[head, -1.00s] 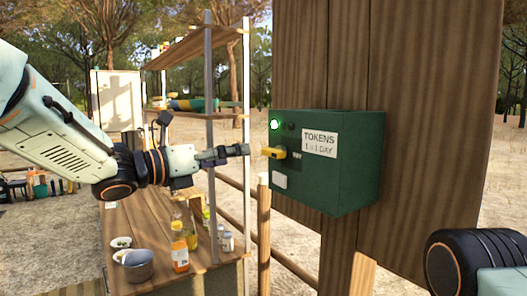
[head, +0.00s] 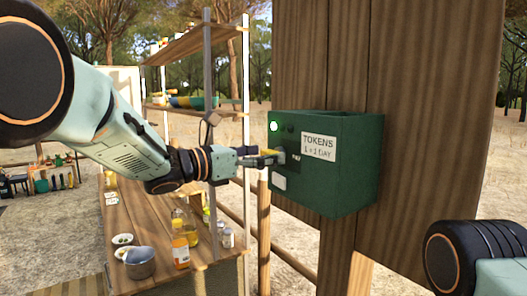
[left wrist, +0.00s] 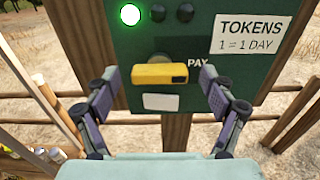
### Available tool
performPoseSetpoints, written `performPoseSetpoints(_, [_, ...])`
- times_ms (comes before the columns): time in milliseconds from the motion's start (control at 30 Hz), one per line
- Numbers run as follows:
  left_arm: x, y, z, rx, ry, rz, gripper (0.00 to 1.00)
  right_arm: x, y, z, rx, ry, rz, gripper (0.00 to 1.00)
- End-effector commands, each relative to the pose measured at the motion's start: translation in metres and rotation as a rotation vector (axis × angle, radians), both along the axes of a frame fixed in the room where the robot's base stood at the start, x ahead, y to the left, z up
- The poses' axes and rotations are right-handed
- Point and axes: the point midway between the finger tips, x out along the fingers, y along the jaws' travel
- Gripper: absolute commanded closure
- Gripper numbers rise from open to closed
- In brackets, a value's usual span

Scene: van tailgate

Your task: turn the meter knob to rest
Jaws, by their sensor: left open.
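The green meter box (head: 345,175) is fixed to a wooden post and carries a TOKENS label (head: 319,146). Its yellow knob (left wrist: 160,73) lies level in the left wrist view, with its dark-marked end toward the word PAY. In the head view the knob (head: 269,151) is partly hidden by my left gripper (head: 274,159). That gripper is open, with one finger on each side of the knob. In the left wrist view gaps show between knob and fingers. A green lamp (left wrist: 130,15) is lit; two lamps beside it are dark. My right gripper is out of view.
A wooden counter (head: 150,222) at left holds bottles (head: 180,245), a metal pot (head: 139,263) and small bowls. A shelf rack with metal posts (head: 246,100) stands close behind my left arm. A wooden rail runs below the box.

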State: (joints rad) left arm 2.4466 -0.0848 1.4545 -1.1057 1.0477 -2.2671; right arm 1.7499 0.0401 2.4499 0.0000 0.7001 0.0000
Motion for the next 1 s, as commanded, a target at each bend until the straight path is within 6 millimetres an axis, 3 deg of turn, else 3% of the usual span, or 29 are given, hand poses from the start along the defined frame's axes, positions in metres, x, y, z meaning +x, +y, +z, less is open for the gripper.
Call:
performPoseSetpoints(267, [0.0013, -0.0016, -0.0009, -0.001, 0.001, 0.001, 0.17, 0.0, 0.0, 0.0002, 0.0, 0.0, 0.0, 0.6])
performPoseSetpoints(900, [0.001, -0.0012, -0.0004, -0.001, 0.002, 0.0, 0.7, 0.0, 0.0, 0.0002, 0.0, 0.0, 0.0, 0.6])
performPoseSetpoints(1000, [0.001, -0.0012, -0.0004, -0.002, 0.002, 0.0, 0.71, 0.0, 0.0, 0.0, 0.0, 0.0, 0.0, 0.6])
